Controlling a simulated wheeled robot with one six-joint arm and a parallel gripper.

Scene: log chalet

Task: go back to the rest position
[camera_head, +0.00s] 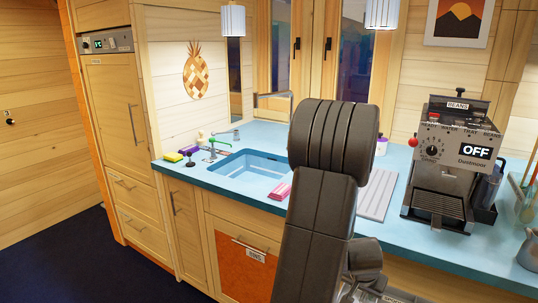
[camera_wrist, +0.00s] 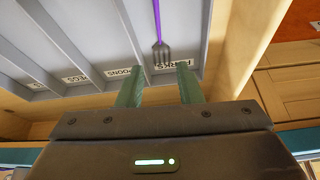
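My gripper (camera_wrist: 157,82) shows in the wrist view with its two green fingers spread apart and nothing between them. It is over an open drawer holding a grey cutlery tray (camera_wrist: 58,38) with labelled compartments. A purple-handled fork (camera_wrist: 160,47) lies in the compartment labelled FORKS, beyond the fingertips and apart from them. In the head view my dark arm rises in front of the counter and bends down, hiding most of the drawer and the gripper's fingers.
The blue counter (camera_head: 234,189) holds a sink (camera_head: 255,172), a pink item (camera_head: 280,191) at its front rim, a ribbed drainboard (camera_head: 376,194) and a coffee machine (camera_head: 446,165) reading OFF. Sponges (camera_head: 174,157) lie left of the sink. Dark floor (camera_head: 80,262) is clear at left.

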